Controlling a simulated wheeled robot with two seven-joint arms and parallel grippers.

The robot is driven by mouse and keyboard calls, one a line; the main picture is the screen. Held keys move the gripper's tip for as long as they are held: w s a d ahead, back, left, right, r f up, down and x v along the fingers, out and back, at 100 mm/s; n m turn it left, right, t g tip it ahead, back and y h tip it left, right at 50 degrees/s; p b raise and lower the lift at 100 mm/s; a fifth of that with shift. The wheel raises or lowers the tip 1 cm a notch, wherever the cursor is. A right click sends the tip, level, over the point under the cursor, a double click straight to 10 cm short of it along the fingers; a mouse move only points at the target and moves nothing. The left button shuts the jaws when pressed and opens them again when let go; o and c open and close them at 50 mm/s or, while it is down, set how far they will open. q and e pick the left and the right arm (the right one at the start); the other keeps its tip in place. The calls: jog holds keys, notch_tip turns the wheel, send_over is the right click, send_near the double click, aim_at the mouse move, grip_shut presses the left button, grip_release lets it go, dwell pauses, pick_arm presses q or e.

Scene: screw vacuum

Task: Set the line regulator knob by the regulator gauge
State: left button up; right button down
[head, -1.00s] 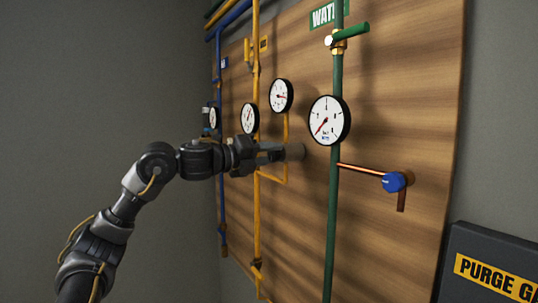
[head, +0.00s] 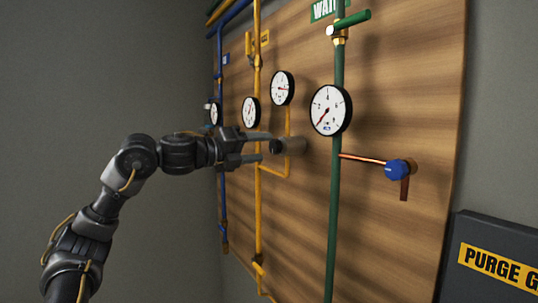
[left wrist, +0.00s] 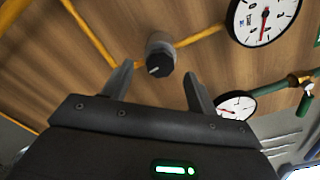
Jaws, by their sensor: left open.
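The line regulator (head: 293,146) is a grey cylinder with a dark knob (head: 276,146) facing my left gripper. It sits on the yellow pipe. My left gripper (head: 264,147) is open and empty, its fingers pointing at the knob from the left, a little short of it. In the left wrist view the knob (left wrist: 160,62) shows a pale mark, beyond and between the two fingertips (left wrist: 158,75), with clear space around it. The round white gauge (head: 282,88) above the regulator has a red needle pointing right. This gauge also shows in the left wrist view (left wrist: 255,20). My right gripper is out of view.
Another gauge (head: 250,112) is on the vertical yellow pipe (head: 257,205). A green pipe (head: 333,200) with a large gauge (head: 328,110) stands right of the regulator. A blue knob (head: 398,170) sticks out farther right. A dark purge box (head: 490,230) is at lower right.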

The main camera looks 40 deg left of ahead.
pick_arm(q)
jog(key=b+v, duration=0.2)
jog(key=v, duration=0.4)
jog(key=shift+s, duration=0.4)
jog(key=shift+a, duration=0.15)
